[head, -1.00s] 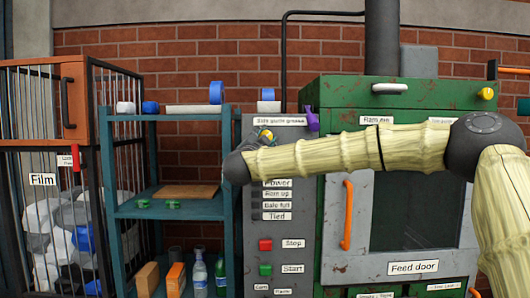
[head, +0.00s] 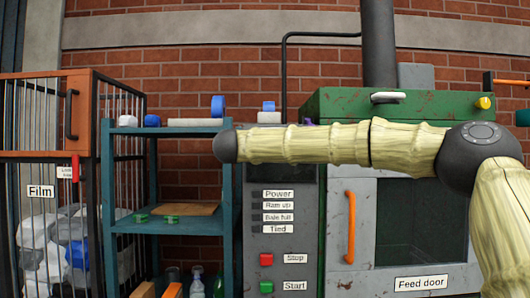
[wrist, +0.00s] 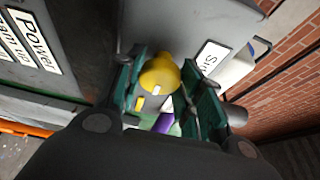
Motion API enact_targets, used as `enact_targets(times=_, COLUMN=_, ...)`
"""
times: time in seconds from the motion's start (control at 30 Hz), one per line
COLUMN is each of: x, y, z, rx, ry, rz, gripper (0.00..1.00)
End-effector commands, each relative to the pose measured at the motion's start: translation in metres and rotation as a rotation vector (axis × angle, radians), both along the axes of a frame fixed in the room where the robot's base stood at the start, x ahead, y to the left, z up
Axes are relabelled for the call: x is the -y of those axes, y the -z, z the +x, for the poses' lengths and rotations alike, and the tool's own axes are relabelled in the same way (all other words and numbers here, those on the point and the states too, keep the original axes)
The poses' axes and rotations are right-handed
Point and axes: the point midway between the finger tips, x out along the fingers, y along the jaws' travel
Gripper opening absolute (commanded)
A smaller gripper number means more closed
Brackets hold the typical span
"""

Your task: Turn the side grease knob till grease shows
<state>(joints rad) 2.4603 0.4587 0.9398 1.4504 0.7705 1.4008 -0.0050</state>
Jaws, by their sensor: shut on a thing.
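The yellow side grease knob (wrist: 159,74) sits between the green fingers of my gripper (wrist: 165,88) in the wrist view. My gripper is shut on it. Part of a white sign reading "Si" (wrist: 210,56) shows just right of the knob. A small pale patch (wrist: 168,103) lies below the knob, and I cannot tell whether it is grease. In the head view my arm covers the knob, its sign and my gripper.
The grey control panel (head: 252,245) carries a red stop button (head: 266,259) and a green start button (head: 266,286). A blue shelf (head: 165,132) stands left of it. The green machine with its feed door (head: 420,283) is to the right. A purple piece (wrist: 163,123) shows near my fingers.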

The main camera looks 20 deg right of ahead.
Motion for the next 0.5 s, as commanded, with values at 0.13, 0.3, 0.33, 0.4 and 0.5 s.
enact_targets(times=0.13, x=0.0007, y=0.0017, z=0.0001, rx=0.006, ry=0.002, rz=0.026, gripper=0.14)
enact_targets(times=0.3, x=0.0009, y=0.0016, z=0.0001, rx=0.008, ry=0.002, rz=0.034, gripper=0.14)
enact_targets(times=0.33, x=0.0009, y=0.0016, z=0.0001, rx=0.008, ry=0.002, rz=0.034, gripper=0.14)
enact_targets(times=0.4, x=0.0009, y=0.0016, z=0.0001, rx=0.007, ry=0.002, rz=0.035, gripper=0.14)
enact_targets(times=0.5, x=0.0008, y=0.0017, z=0.0001, rx=0.007, ry=0.002, rz=0.034, gripper=0.14)
